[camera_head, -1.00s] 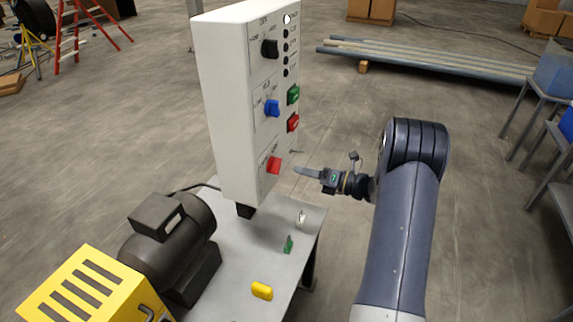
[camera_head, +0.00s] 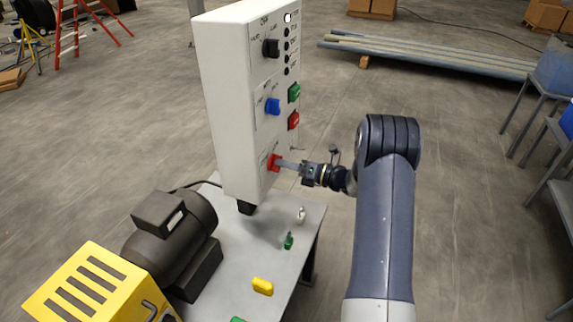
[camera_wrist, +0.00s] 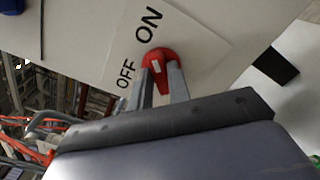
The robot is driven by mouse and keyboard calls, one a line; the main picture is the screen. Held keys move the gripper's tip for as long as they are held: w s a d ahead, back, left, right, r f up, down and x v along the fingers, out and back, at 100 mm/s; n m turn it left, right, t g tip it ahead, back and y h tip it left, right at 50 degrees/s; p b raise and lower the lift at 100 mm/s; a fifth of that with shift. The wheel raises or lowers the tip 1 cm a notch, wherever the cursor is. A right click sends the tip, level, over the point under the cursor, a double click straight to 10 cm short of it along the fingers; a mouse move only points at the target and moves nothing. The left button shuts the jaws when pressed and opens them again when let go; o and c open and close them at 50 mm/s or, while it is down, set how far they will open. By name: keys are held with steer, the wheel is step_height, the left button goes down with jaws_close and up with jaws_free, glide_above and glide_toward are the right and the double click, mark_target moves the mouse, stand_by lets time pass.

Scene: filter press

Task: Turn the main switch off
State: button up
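The red rotary switch (camera_head: 273,162) is the lowest knob on the front of the white control box (camera_head: 234,110). In the wrist view the red knob (camera_wrist: 158,62) sits between the words OFF and ON, with its white mark between my fingers. My gripper (camera_head: 281,164) is at the switch in the head view. In the wrist view its two fingers (camera_wrist: 163,80) stand apart, one on each side of the knob. They look close against its sides, but I cannot tell whether they press on it.
A black knob (camera_head: 271,48), a blue knob (camera_head: 272,106) and green (camera_head: 294,92) and red (camera_head: 293,120) buttons sit higher on the box. Below stands a grey table (camera_head: 262,232) with small items and a dark motor (camera_head: 170,235).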

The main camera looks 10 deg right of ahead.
jaws_close()
steer(key=shift+b, duration=0.4)
steer(key=n+b, duration=0.6)
steer(key=b, duration=0.1)
steer(key=n+b, duration=0.6)
steer(key=b, duration=0.1)
steer(key=n+b, duration=0.5)
steer(key=b, duration=0.2)
steer(key=shift+s+a+n+b, duration=0.2)
steer(key=shift+s+n+b, duration=0.1)
steer(key=shift+s+n, duration=0.1)
